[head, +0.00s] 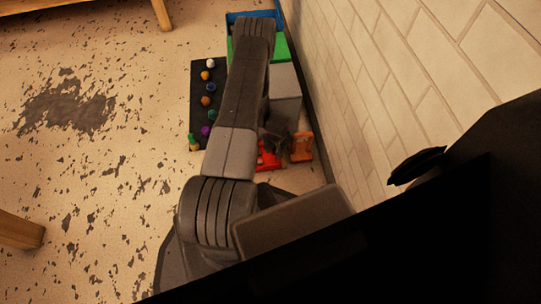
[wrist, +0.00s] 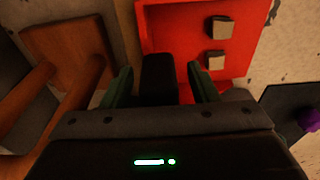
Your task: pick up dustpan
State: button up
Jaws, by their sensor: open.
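The dustpan appears to be the red flat piece (wrist: 185,25) at the top of the wrist view, with two small grey blocks on it. A black handle-like bar (wrist: 159,75) reaches from its lower edge toward me. My gripper (wrist: 161,88) is open, with one dark green finger on each side of the bar; I cannot tell whether either touches it. In the head view the red piece (head: 267,158) is low by the wall, partly hidden by my arm and gripper (head: 277,142).
A small orange-brown wooden item (head: 302,146) stands close on the right, against the wall (head: 345,80); it also shows in the wrist view (wrist: 70,48). A black mat (head: 198,80) with several coloured pieces lies left of my arm. Open floor (head: 110,200) extends left.

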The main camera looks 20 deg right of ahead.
jog(key=c, duration=1.1)
jog(key=shift+r, duration=0.1)
